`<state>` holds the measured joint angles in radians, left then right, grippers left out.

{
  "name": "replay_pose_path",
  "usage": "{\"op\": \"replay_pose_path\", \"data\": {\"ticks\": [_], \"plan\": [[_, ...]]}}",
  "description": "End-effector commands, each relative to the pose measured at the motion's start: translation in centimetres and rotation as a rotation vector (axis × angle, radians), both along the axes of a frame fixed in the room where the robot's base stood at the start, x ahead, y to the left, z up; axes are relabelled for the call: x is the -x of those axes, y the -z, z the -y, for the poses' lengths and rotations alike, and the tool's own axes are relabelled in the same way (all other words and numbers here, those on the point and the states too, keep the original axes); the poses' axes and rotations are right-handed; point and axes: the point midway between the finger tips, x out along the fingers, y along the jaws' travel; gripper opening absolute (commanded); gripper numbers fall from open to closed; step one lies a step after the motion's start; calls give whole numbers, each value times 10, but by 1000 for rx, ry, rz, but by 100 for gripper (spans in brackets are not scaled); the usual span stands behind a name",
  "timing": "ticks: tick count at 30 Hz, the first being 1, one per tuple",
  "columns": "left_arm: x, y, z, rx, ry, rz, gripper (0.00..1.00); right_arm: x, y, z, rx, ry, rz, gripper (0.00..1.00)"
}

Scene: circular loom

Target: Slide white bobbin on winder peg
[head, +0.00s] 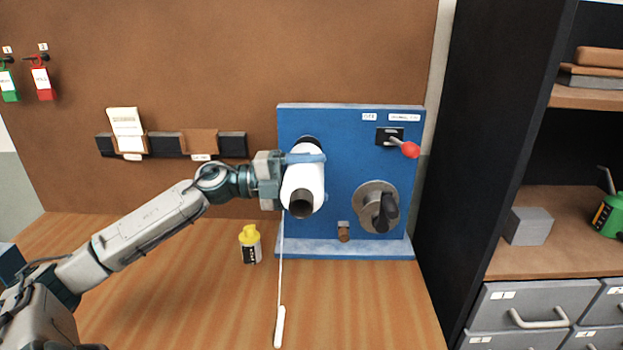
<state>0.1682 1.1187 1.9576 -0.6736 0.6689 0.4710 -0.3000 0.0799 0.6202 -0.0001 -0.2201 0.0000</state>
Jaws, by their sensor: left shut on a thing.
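A white bobbin (304,172) with a dark open end facing me is in front of the left part of the blue winder panel (345,152). My left gripper (303,158) reaches in from the left and is shut on the bobbin. A dark round part shows at the bobbin's upper far end, against the panel. The winder peg is not clearly visible behind the bobbin, so I cannot tell whether the bobbin is around it. A white thread hangs down from the bobbin to a white stick (280,327) on the table. My right gripper is not in view.
The panel carries a red-knobbed lever (410,149) and a dark crank on a grey disc (377,207). A yellow-capped bottle (250,244) stands on the wooden table (190,290). A black shelf unit (495,120) rises at the right. The table's front is mostly clear.

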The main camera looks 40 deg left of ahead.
Motion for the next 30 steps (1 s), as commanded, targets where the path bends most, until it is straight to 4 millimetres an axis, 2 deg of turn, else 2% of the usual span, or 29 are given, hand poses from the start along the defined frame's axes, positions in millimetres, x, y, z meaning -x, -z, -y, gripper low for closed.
{"op": "replay_pose_path", "data": {"ticks": [3, 4, 7, 18, 30], "plan": [[-3, -2, -2, 1, -1, 2, 5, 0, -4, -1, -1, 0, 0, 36], [-3, -1, -2, -1, 0, 2, 73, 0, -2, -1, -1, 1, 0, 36], [-3, -1, -2, -1, 0, 2, 93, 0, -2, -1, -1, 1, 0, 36], [-2, 1, -2, -1, 0, 0, 93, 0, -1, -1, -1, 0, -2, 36], [11, 6, -21, -7, 4, -2, 93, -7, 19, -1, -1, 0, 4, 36]]}}
